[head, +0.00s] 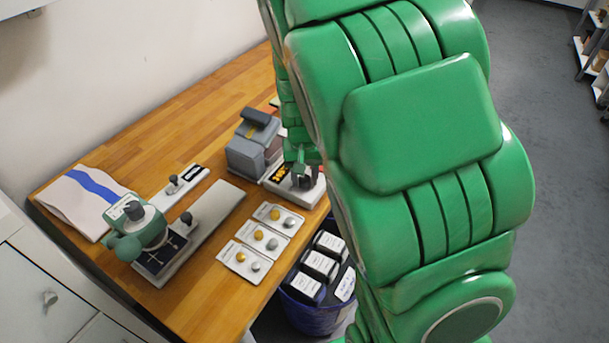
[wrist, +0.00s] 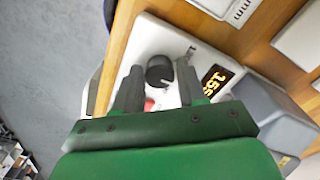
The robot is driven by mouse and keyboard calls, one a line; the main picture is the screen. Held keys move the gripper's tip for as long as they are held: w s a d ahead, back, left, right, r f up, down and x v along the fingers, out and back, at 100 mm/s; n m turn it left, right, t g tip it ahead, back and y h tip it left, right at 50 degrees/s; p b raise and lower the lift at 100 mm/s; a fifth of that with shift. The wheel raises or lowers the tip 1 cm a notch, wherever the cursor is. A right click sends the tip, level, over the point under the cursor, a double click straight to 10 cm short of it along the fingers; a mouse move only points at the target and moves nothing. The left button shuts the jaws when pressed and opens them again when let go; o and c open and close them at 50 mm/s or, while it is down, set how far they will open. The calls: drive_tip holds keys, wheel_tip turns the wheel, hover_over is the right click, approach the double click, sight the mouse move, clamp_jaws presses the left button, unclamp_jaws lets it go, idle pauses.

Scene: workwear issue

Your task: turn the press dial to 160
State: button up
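The press dial, a round black knob (wrist: 160,70), sits on a pale control base (wrist: 145,45) in the wrist view. Beside it an orange display (wrist: 216,80) shows digits that look like 15 and a third I cannot read surely. My gripper (wrist: 159,66) is open, with one dark finger on each side of the knob and a narrow gap showing at both sides. A bit of red shows below the knob.
The wooden table (head: 205,113) also holds a green-and-white machine (head: 137,222), a folded cloth with a blue stripe (head: 75,203) and several cards with round buttons (head: 244,262). A blue bin (head: 312,316) with labelled black packs stands by the table's front edge.

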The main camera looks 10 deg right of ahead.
sight(304, 178)
drive_tip(key=shift+o, duration=1.4)
drive_tip(key=shift+r, duration=3.95)
